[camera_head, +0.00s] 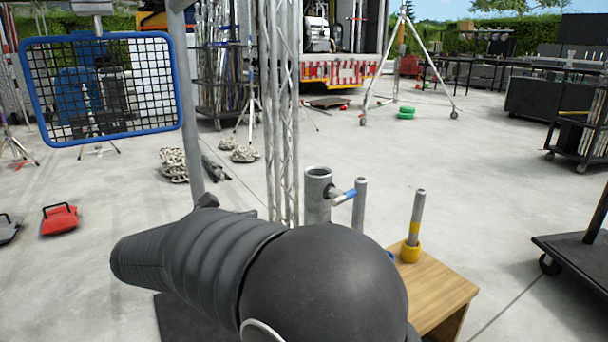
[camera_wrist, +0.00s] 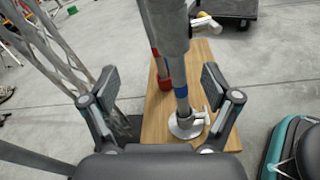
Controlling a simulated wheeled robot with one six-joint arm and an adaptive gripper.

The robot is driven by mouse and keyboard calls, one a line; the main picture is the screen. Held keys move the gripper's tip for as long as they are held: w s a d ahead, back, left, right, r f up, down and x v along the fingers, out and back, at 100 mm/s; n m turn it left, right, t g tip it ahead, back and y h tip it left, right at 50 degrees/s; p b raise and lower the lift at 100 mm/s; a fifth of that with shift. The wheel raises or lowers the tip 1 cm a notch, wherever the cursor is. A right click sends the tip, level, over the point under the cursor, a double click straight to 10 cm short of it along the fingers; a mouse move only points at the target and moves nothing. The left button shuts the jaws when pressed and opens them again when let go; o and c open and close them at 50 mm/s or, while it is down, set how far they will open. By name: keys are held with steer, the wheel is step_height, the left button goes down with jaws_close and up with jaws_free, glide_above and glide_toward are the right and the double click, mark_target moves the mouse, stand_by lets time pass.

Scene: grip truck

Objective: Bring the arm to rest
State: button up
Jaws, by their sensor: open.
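My gripper (camera_wrist: 158,76) shows in the wrist view with its two black fingers spread wide. It is open and holds nothing. A thick grey tube (camera_wrist: 164,22) comes down from the top edge between the fingers, touching neither in the picture. Below it, poles with a red band (camera_wrist: 163,75) and a blue band (camera_wrist: 182,91) stand over a wooden box top (camera_wrist: 152,122). The blue-banded pole stands on a round pale base (camera_wrist: 186,128). In the head view, my dark arm fills the lower middle, and my gripper does not show.
In the head view, a thick tube with a blue-handled clamp (camera_head: 318,196), a grey pole (camera_head: 360,206) and a yellow-based pole (camera_head: 414,228) stand close behind my arm, by the wooden box (camera_head: 442,290). A lattice truss (camera_head: 283,110) rises behind.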

step_height(320, 180, down, 7)
steer(key=s+m+g+y, duration=0.1)
steer(key=s+g+y, duration=0.1)
steer(key=s+d+f+m+g+y+p, duration=0.2)
steer(key=s+d+f+m+g+y, duration=0.3)
steer(key=s+d+m, duration=0.4)
steer(key=s+d+r+m+t+y+p, duration=0.1)
steer(key=s+d+r+m+y+p, duration=0.2)
steer(key=d, duration=0.6)
steer(key=s+d+r+m+t+y+p, duration=0.1)
steer(key=s+d+r+m+y+p, duration=0.2)
steer(key=s+d+r+m, duration=0.5)
steer(key=shift+d+r+m+p, duration=0.65)
steer(key=shift+r+m, duration=0.25)
steer(key=shift+m, duration=0.4)
